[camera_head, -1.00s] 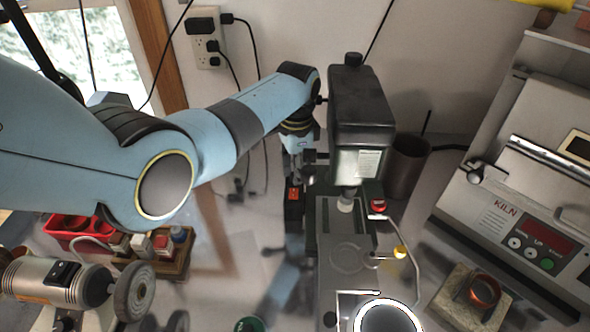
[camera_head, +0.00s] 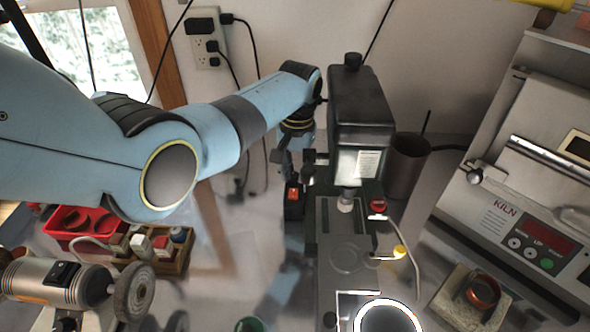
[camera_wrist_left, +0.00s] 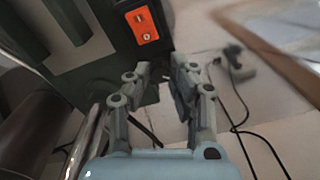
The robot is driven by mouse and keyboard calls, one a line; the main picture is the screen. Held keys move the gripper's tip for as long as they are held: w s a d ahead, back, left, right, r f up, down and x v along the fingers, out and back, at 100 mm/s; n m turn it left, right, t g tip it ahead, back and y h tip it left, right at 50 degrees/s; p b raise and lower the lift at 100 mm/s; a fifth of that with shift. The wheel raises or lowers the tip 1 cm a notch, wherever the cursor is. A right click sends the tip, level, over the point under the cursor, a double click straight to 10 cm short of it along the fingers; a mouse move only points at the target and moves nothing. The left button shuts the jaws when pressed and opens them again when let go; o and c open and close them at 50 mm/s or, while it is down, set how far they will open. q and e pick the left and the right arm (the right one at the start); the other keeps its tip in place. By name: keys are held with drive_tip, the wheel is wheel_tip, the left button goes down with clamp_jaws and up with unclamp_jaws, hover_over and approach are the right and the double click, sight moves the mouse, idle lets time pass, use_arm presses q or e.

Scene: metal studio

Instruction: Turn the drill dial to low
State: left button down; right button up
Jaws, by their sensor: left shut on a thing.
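The drill press (camera_head: 360,110) stands upright in the middle of the head view, with a dark head, a chuck and a grey table below. My left gripper (camera_head: 296,168) is at the left side of the drill press, just above an orange switch (camera_head: 293,193). In the left wrist view my left gripper (camera_wrist_left: 162,74) has its two fingers close together beside the dark drill body, near the orange switch (camera_wrist_left: 142,26). It is shut on what seems to be the drill dial, which the fingers mostly hide. The dial's setting cannot be read. My right gripper is out of view.
A kiln (camera_head: 540,190) stands at the right and a dark cylinder (camera_head: 408,165) behind the drill. A bench grinder (camera_head: 75,285) and a red bin (camera_head: 80,225) are at the left. Cables hang from the wall outlet (camera_head: 205,45). A ring-lit lens (camera_head: 388,318) is in front.

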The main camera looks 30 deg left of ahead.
sight(296, 174)
use_arm(q)
drive_tip(key=shift+w+n, duration=0.1)
drive_tip(key=shift+n, duration=0.2)
idle(0.4)
drive_tip(key=c, duration=1.2)
unclamp_jaws()
drive_tip(key=shift+r, duration=0.15)
drive_tip(key=r, duration=1.1)
drive_tip(key=shift+d+r, duration=0.2)
drive_tip(key=shift+r, duration=0.2)
